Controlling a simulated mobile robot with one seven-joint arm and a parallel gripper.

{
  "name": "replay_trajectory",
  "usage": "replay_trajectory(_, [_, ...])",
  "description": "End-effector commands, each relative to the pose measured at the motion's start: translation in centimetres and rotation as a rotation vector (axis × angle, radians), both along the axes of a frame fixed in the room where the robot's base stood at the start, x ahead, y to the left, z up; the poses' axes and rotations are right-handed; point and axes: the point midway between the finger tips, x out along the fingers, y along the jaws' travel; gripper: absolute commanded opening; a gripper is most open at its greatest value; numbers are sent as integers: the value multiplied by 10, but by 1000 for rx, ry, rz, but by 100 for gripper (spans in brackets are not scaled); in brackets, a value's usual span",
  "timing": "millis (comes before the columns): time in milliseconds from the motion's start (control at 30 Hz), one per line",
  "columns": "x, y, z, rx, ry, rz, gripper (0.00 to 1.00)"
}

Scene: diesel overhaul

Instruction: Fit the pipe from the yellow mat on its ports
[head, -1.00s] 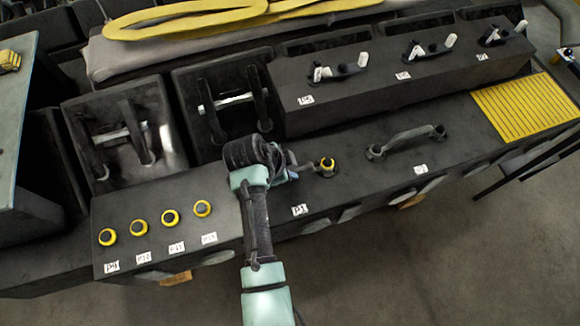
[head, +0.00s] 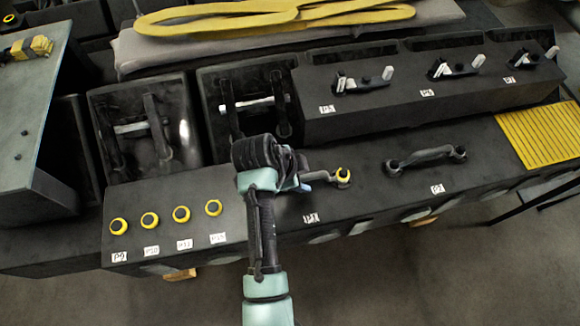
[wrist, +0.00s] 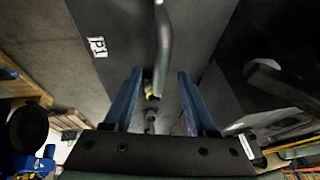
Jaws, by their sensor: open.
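The yellow mat (head: 540,133) at the right end of the long dark block is bare. A grey pipe (head: 318,160) lies by the P1 label (head: 311,217), partly hidden behind my gripper. A yellow-ringed port (head: 343,174) shows at its right end; its left end is hidden. In the wrist view a grey pipe (wrist: 164,45) runs down towards the space between my fingers, with a bit of yellow (wrist: 148,90) beside it. My gripper (wrist: 160,73) is open, its blue fingers apart; whether they straddle the pipe I cannot tell. It also shows in the head view (head: 307,180).
Another grey pipe (head: 425,158) sits on the block by the P2 label. Several yellow-ringed caps (head: 150,219) line the left end. A raised step (head: 400,105) behind carries handled fittings. Two dark open boxes (head: 145,130) stand behind on the left.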

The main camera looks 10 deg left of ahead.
Motion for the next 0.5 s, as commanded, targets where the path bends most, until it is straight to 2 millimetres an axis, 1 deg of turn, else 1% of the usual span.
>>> replay_trajectory(300, [-18,22,59,0,-6,2,57])
replay_trajectory(400, [-23,27,74,0,-5,1,57])
replay_trajectory(500, [-26,30,84,0,-5,1,57])
